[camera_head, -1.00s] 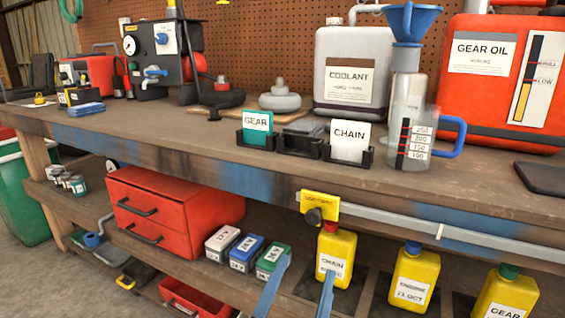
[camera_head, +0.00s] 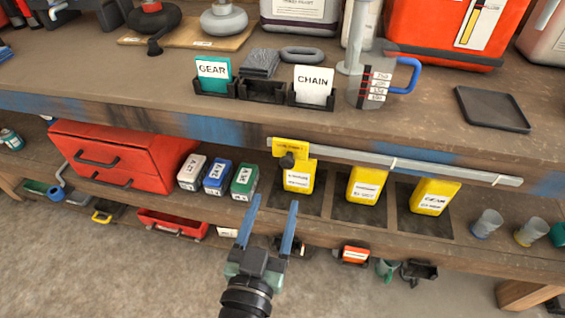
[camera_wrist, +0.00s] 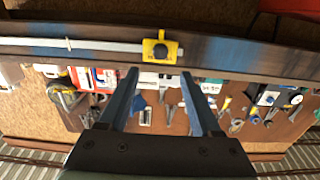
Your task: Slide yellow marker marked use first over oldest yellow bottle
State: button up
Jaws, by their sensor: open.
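The yellow marker (camera_head: 290,147) hangs at the left part of a grey rail on the bench's front edge, with a dark round knob on its face. The wrist view also shows this marker (camera_wrist: 161,48).
The grey rail (camera_head: 420,170) runs above the bottles. Left of them stand several small labelled boxes (camera_head: 215,178) and a red drawer unit (camera_head: 120,160). Clear cups (camera_head: 487,223) stand at the right. The bench top holds card holders, a jug (camera_head: 372,85) and a black tray (camera_head: 492,107).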

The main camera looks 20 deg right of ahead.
aim_at(286, 164)
jog(key=p+x, duration=0.1)
jog(key=x, duration=0.8)
jog(key=shift+w+d, duration=0.1)
grip_shut()
dwell(1.1)
